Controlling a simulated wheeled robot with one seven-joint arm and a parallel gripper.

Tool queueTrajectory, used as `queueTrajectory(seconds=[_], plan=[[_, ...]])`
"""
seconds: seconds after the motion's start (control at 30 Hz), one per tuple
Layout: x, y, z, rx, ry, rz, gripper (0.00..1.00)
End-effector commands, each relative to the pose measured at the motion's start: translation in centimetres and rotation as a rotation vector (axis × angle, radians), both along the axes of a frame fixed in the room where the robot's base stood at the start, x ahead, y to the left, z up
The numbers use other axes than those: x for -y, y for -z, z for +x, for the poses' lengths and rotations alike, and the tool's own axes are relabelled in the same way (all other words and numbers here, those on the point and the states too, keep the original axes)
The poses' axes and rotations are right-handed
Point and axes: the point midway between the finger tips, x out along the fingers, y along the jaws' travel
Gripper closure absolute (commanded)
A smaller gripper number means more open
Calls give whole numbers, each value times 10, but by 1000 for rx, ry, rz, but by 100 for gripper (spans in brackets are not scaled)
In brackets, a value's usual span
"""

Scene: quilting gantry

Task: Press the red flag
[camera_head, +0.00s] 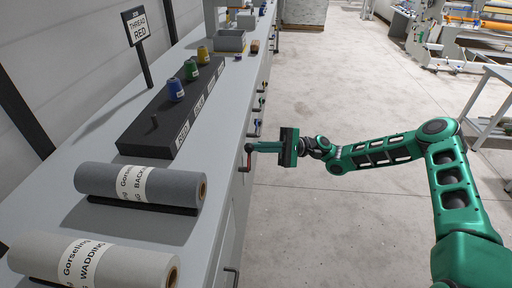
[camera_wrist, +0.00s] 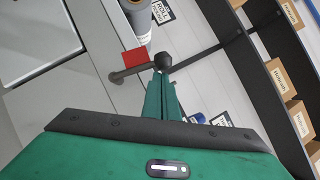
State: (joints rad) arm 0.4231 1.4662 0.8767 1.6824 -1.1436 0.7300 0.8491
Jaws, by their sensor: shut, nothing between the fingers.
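The red flag (camera_wrist: 135,57) is a small flat red piece beside a dark rod with a rounded knob (camera_wrist: 163,60) in the wrist view. In the head view, a bit of red (camera_head: 248,147) shows at the counter's front edge, by a dark crank-like handle (camera_head: 244,162). My green gripper (camera_head: 256,147) reaches left to that edge with its fingertips at the handle. In the wrist view my gripper's fingers (camera_wrist: 160,78) are together and empty. Their tips are just below the knob and to the right of the flag. I cannot tell whether they touch.
The long grey counter (camera_head: 112,135) holds a grey roll (camera_head: 95,181), a paler roll (camera_head: 45,250), and a black rack (camera_head: 165,130) with blue, green and yellow spools. A sign (camera_head: 137,27) reads "THREAD RED". More small handles line the counter's front.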

Motion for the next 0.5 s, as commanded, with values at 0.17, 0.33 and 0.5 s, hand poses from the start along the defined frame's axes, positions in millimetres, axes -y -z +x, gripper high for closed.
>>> queueTrajectory(seconds=[0.17, 0.33, 0.5], plan=[[0, -2, -3, 41, -1, -1, 100], [0, -2, -3, 54, 0, -2, 100], [0, -2, -3, 55, 0, -1, 100]])
